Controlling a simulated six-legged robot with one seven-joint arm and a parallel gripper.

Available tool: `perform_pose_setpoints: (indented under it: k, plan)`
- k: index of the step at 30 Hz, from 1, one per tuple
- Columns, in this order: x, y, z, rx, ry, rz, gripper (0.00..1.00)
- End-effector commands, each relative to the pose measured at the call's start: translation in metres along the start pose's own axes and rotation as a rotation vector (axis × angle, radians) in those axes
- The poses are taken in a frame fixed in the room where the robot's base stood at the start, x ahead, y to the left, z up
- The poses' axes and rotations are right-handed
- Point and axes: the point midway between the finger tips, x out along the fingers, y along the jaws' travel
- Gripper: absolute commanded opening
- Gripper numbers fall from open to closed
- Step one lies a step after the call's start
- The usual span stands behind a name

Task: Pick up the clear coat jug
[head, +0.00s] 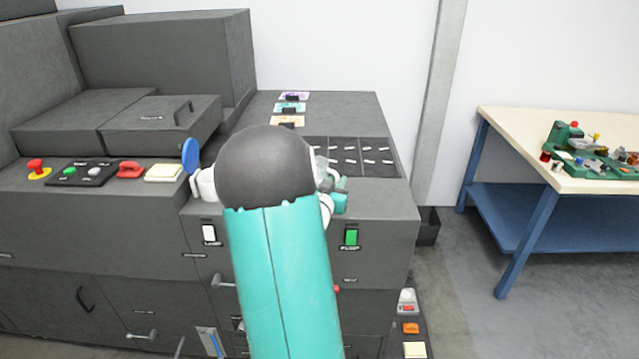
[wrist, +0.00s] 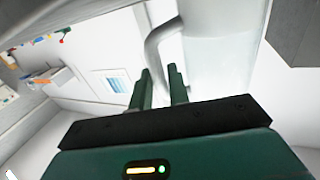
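The clear coat jug (wrist: 222,62) is a large whitish body close in front of my gripper in the wrist view, running out of the top of the picture. Its pale looped handle (wrist: 157,42) comes off its left side and runs down to my fingers. My gripper (wrist: 161,78) has two dark green fingers standing a narrow gap apart, with the lower handle between them. It looks shut on the handle. In the head view my arm hides most of this; a teal part of my gripper (head: 341,196) shows at the right, and I cannot make out the jug there.
Coloured cards (head: 291,107) lie on the top.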

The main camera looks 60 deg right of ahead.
Motion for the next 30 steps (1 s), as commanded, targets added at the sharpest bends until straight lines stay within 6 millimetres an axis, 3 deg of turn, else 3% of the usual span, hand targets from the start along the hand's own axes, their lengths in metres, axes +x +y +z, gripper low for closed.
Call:
perform_pose_setpoints:
  k: [8, 11, 30]
  plan:
    - [0.005, -0.0006, -0.0001, 0.0, 0.0, -0.001, 0.17]
    - [0.0049, -0.0007, -0.0001, 0.0, 0.0, -0.001, 0.0]
    - [0.0048, -0.0011, -0.0073, 0.001, 0.003, -0.001, 0.0]
